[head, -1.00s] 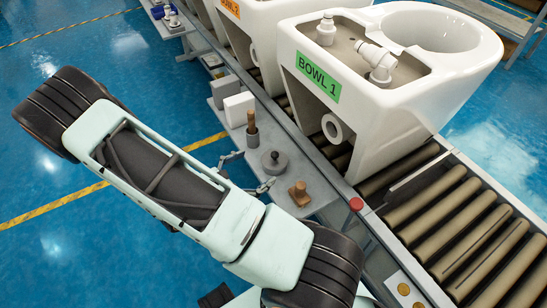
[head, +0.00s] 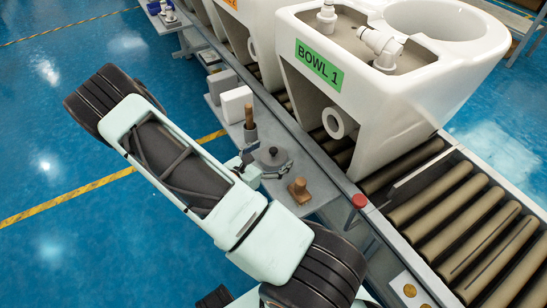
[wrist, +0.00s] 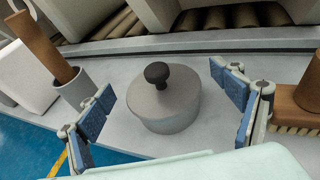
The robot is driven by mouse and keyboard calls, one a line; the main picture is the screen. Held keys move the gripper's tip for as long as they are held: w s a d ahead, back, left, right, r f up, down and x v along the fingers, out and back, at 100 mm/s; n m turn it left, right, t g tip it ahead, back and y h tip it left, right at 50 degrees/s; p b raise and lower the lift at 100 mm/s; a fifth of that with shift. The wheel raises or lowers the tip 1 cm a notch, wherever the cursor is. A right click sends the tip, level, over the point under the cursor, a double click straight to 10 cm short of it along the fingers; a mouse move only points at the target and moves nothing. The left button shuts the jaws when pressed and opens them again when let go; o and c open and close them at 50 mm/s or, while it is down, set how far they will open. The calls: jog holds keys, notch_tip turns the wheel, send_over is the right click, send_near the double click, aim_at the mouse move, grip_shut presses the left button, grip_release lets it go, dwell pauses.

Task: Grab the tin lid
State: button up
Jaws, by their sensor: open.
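The tin lid (wrist: 160,97) is grey with a dark round knob and sits on top of a short grey tin (wrist: 172,122) on the bench shelf. In the head view the lid (head: 273,155) is partly bordered by my gripper (head: 262,165). In the wrist view my gripper (wrist: 162,88) is open, with one blue-padded finger to the left of the tin and the other to the right. Clear gaps show between the pads and the tin, and nothing is held.
A wooden-handled tool (wrist: 48,45) stands in a grey cup (wrist: 77,87) on the left. A wooden brush (wrist: 295,103) lies close to the right finger. White (head: 236,104) and grey (head: 222,83) blocks stand farther along. The conveyor with a toilet bowl (head: 350,85) runs behind.

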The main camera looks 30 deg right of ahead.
jog(key=shift+w+d+f, duration=0.15)
jog(key=shift+d, duration=0.3)
jog(key=c, duration=1.2)
jog(key=shift+c, duration=0.2)
